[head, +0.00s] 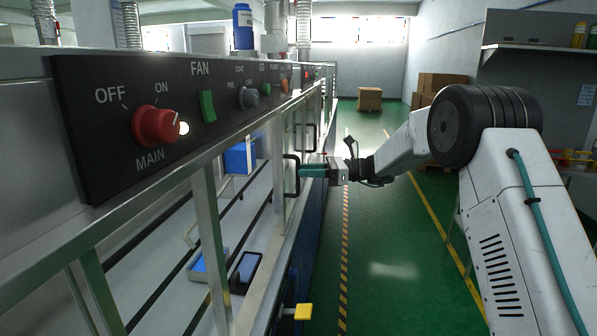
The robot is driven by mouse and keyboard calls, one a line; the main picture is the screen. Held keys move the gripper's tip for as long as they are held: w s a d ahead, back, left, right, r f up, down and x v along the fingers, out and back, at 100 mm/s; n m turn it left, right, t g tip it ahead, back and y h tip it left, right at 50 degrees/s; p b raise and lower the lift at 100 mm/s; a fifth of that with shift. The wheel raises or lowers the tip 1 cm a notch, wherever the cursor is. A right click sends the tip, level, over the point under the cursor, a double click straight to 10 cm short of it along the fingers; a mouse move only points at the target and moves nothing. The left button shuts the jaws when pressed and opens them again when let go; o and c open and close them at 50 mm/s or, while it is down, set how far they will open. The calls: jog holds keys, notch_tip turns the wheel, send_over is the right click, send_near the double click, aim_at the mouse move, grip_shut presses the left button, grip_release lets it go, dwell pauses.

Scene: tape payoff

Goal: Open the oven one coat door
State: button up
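A row of framed glass-like doors runs along the front of the long machine on the left. A black upright handle (289,176) stands on one door frame, and a second black handle (312,138) shows farther along. I cannot read which door is the oven one coat door. My gripper (303,172), with teal fingers, reaches in from the right at the nearer black handle. Its fingertips are at or very close to the handle. I cannot tell whether they touch or enclose it. The door at this handle looks shut.
A black control panel (100,173) with a red MAIN knob (156,126) and green FAN switch (207,106) runs above the doors. A yellow part (303,312) sticks out low in front. The green aisle floor (395,240) is clear; cardboard boxes (370,99) stand far back.

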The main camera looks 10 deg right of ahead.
jog(key=shift+s+d, duration=0.15)
jog(key=shift+d, duration=2.2)
jog(key=s+f+n+g+h, duration=0.2)
jog(key=s+f+n+h, duration=0.1)
jog(key=s, duration=0.4)
jog(key=s+f+n+g+h, duration=0.1)
jog(key=s+f+n+h, duration=0.25)
jog(key=s, duration=0.25)
jog(key=s+d+r+n+t+h, duration=0.1)
jog(key=s+d+n+h, duration=0.2)
jog(key=s, duration=1)
jog(key=s+d+r+n+t+h, duration=0.1)
jog(key=s+d+n+h, duration=0.3)
jog(key=s, duration=0.8)
jog(key=s+d+r+n+t+h, duration=0.1)
jog(key=s+d+r+n+h, duration=0.2)
jog(key=s, duration=1)
jog(key=shift+s+d+n+h, duration=0.35)
jog(key=shift+n+h, duration=0.4)
jog(key=shift+n, duration=0.4)
jog(key=shift+d, duration=0.1)
